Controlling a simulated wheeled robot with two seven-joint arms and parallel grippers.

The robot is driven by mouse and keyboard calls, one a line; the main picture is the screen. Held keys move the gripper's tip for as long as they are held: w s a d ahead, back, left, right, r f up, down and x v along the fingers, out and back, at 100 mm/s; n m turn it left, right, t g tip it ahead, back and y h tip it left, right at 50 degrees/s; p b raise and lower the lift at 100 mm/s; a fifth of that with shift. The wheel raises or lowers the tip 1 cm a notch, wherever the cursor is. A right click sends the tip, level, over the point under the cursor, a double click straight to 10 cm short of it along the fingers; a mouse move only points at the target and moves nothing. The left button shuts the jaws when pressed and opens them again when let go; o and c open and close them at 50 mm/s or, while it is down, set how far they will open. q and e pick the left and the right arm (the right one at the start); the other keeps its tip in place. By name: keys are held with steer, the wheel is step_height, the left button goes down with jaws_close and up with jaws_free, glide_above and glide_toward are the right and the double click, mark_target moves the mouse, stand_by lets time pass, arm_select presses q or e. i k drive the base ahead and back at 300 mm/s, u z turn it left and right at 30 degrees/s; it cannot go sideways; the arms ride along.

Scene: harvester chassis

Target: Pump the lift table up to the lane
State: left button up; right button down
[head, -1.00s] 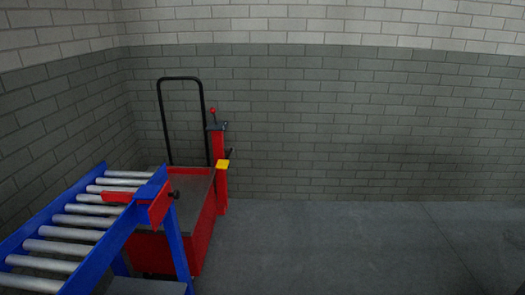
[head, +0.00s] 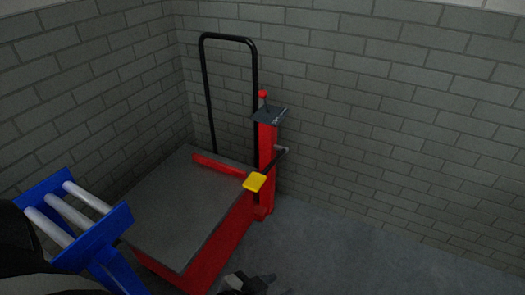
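The lift table (head: 180,215) stands in the corner, with a bare flat grey top, red sides and a red bar along its far edge. A black push handle (head: 228,38) rises behind it. At its right is a red post (head: 267,150) with a red knob. A yellow pedal (head: 255,182) on a dark lever sticks out beside the post. The lane (head: 98,238), a blue frame with metal rollers, is partly in view at left; the table top looks lower. My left gripper (head: 250,283) is at the bottom edge, mostly cut off, apart from the pedal. My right gripper is not in view.
Grey brick walls (head: 400,130) meet behind the table. The floor (head: 330,255) to the right of the table is clear. My dark arm covers the lower left corner.

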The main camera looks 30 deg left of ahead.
mark_target(255, 180)
steer(key=u, duration=0.7)
steer(key=i, duration=1.05)
steer(key=u, duration=0.65)
